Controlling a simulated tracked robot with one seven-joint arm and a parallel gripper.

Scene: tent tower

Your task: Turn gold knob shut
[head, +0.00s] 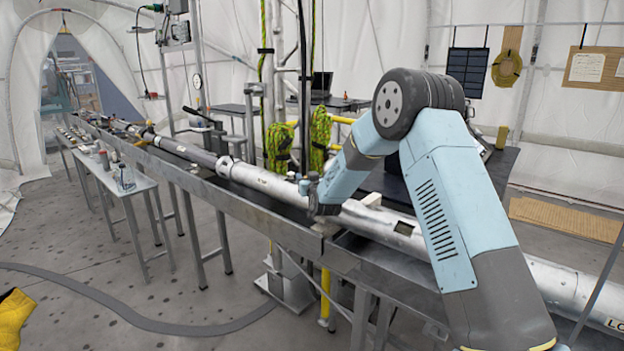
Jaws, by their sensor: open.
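My light-blue arm reaches in from the lower right and bends down to the long silver tube assembly (262,181). My gripper (318,206) is at the tube's near side, close to the trough's front edge, small and dark against the metal. It is open, though its fingers are hard to make out. I cannot pick out a gold knob in this view. The wrist and forearm cover part of the tube, so what lies directly behind them is hidden. I cannot tell whether the gripper touches anything.
The tube lies along a long metal trough (255,222) on legs. A narrow side bench (131,184) with small tools stands at left. A rope-hung mast (272,80) rises behind. A dark hose (130,318) crosses the floor. The floor at front left is mostly free.

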